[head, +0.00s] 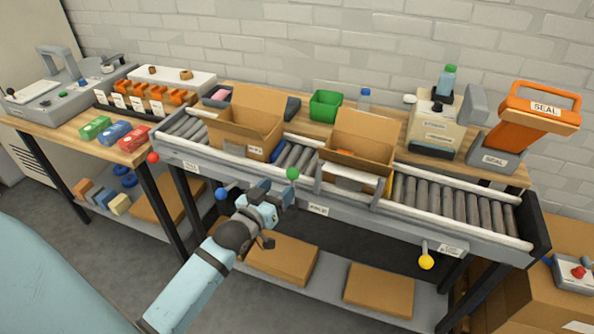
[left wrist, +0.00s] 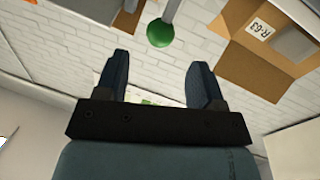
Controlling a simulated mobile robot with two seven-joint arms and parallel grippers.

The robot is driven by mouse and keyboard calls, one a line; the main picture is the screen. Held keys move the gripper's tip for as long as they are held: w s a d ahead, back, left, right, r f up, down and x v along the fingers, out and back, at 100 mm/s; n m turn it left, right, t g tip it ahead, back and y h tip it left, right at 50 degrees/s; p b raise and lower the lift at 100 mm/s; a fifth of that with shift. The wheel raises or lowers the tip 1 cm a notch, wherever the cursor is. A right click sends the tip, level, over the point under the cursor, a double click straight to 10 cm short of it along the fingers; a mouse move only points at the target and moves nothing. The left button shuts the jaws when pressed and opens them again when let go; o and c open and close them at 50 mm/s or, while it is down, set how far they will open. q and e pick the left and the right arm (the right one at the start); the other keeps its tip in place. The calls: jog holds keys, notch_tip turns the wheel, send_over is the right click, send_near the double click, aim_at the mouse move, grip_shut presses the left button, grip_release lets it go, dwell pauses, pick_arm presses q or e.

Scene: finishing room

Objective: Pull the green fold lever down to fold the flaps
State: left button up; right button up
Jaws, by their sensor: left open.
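The green fold lever's ball knob (head: 292,173) hangs at the front edge of the conveyor, left of the label on the front rail. It also shows in the left wrist view (left wrist: 160,33), beyond and between my fingertips, with part of its grey stem above. My left gripper (head: 276,192) is open and empty, just below and left of the green knob and apart from it. An open cardboard box (head: 362,158) with raised flaps stands on the conveyor right of the lever. My right gripper is out of view.
A blue knob (head: 222,194) and a red knob (head: 152,157) stand left of the green one; a yellow knob (head: 426,262) hangs further right. Another open box (head: 240,140) sits on the rollers (head: 455,205). An orange sealer (head: 540,105) stands at right.

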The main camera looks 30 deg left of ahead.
aim_at(296, 170)
pick_arm(q)
jog(key=w, duration=0.9)
jog(key=shift+a, duration=0.2)
grip_shut()
